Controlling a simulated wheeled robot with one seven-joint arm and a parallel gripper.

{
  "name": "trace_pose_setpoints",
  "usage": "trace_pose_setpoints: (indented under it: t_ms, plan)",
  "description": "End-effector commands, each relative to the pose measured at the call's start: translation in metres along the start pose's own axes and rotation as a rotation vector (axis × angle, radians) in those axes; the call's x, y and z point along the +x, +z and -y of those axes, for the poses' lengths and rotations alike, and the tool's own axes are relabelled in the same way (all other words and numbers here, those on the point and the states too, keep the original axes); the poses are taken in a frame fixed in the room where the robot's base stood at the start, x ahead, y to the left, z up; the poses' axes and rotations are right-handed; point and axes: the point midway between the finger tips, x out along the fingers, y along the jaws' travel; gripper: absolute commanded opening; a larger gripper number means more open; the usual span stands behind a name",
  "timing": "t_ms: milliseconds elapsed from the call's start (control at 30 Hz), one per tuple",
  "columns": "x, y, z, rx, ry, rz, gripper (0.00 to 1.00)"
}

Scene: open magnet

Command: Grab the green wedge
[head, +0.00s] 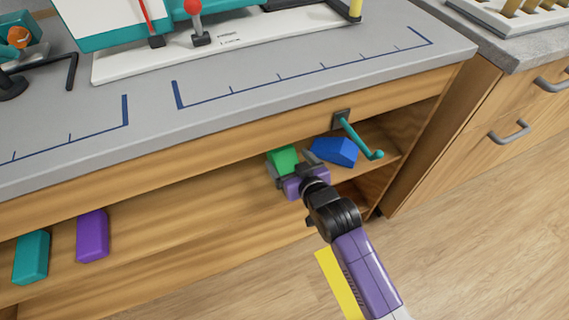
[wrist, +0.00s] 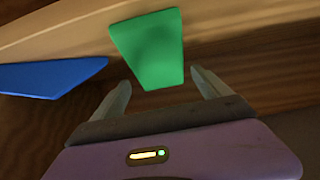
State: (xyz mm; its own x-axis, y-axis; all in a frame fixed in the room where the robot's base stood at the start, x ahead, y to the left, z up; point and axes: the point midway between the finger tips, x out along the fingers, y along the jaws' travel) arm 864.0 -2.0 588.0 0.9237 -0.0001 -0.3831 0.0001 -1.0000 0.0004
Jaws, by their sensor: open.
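The green wedge (head: 283,160) sits on the wooden shelf under the counter, just beyond my gripper. In the wrist view the green wedge (wrist: 150,50) is ahead of the fingers, its near end close to the gap between them. My gripper (wrist: 165,88) is open, with one finger on each side of that gap and nothing held. In the head view my gripper (head: 290,172) reaches into the shelf and partly covers the lower part of the wedge. Contact between fingers and wedge cannot be told.
A blue block (head: 335,151) lies right of the green wedge; it shows left in the wrist view (wrist: 55,77). A teal hook (head: 360,140) hangs from the counter's front edge nearby. Purple (head: 92,236) and teal (head: 31,257) blocks stand far left on the shelf. The shelf between is clear.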

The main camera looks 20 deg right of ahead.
Motion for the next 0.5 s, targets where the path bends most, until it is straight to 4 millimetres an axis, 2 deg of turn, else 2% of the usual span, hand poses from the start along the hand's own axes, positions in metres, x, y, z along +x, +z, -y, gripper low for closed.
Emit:
trace_pose_setpoints:
  t_ms: [33, 200, 500]
  plan:
    - [0.010, 0.002, 0.003, 0.001, -0.001, -0.001, 0.87]
    - [0.029, 0.001, 0.003, 0.001, -0.001, -0.001, 0.87]
    - [0.032, 0.000, 0.003, 0.000, 0.000, 0.000, 0.87]
